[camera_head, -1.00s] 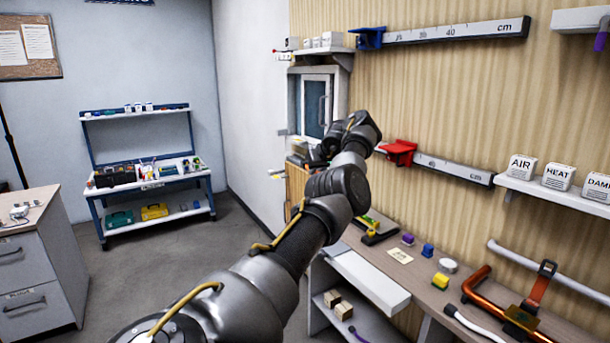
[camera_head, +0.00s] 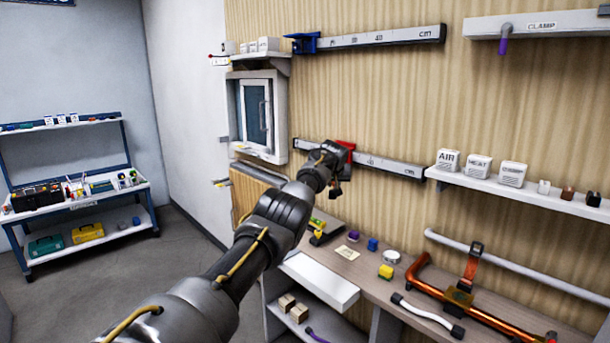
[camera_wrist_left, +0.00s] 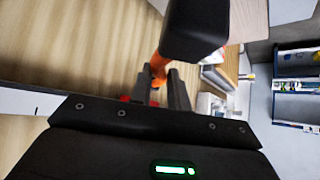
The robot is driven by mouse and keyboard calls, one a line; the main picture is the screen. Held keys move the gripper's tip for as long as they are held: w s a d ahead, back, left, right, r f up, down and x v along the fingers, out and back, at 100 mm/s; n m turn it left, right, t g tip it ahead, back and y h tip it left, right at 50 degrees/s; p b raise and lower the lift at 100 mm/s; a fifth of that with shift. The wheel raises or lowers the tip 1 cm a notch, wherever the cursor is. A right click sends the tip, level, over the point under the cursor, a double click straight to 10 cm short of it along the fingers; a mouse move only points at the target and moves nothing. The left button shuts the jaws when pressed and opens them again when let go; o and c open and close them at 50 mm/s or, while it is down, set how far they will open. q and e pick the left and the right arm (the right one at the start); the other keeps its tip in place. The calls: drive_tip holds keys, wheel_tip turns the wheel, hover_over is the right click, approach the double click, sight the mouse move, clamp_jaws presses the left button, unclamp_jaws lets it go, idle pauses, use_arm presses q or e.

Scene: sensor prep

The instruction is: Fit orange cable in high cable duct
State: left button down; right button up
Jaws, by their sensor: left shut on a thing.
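My left gripper (camera_head: 334,172) is at the wall, in front of the lower grey rail and beside the red slider (camera_head: 345,148). Its fingers are small and partly hidden in the head view. In the left wrist view its fingers (camera_wrist_left: 160,82) are shut on an orange piece, seemingly the orange cable (camera_wrist_left: 158,66). A large black block (camera_wrist_left: 196,28) fills the top of that view, close to the orange piece; I cannot tell whether they are joined. I cannot tell which wall fixture is the high cable duct. My right gripper is not in view.
A lower grey rail (camera_head: 390,166) and an upper rail (camera_head: 385,37) with a blue slider run along the wall. A shelf (camera_head: 520,192) holds labelled boxes. The bench (camera_head: 345,258) carries a copper pipe (camera_head: 490,318), a white cable (camera_head: 425,314) and small blocks.

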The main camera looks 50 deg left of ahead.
use_arm(q)
drive_tip(key=s+d+f, duration=0.2)
drive_tip(key=d+f, duration=0.6)
drive_tip(key=d, duration=0.4)
drive_tip(key=s+d+f, duration=0.3)
drive_tip(key=d+f, duration=0.5)
drive_tip(key=d, duration=0.4)
drive_tip(key=s+d+r+m+t+h, duration=0.1)
drive_tip(key=s+d+r+m+h, duration=0.15)
drive_tip(key=d, duration=0.45)
drive_tip(key=s+d+r+m+h, duration=0.1)
drive_tip(key=d+r+m+h, duration=0.1)
drive_tip(key=d+r+m, duration=0.3)
drive_tip(key=s+d+r+m+t+h, duration=0.1)
drive_tip(key=s+d+r+m+h, duration=0.15)
drive_tip(key=d, duration=0.55)
drive_tip(key=s+d+f+m+g+h, duration=0.1)
drive_tip(key=s+d+f+m+h, duration=0.1)
drive_tip(key=s, duration=0.6)
drive_tip(key=s+d+f+m+g+h, duration=0.1)
drive_tip(key=s+d+f+m+h, duration=0.1)
drive_tip(key=s+d, duration=0.4)
drive_tip(key=s+d+f+m+g+h, duration=0.1)
drive_tip(key=s+d+f+m, duration=0.3)
drive_tip(key=s, duration=0.6)
drive_tip(key=shift+f+g+h, duration=0.35)
drive_tip(key=shift+g+h, duration=0.05)
drive_tip(key=shift+g, duration=0.1)
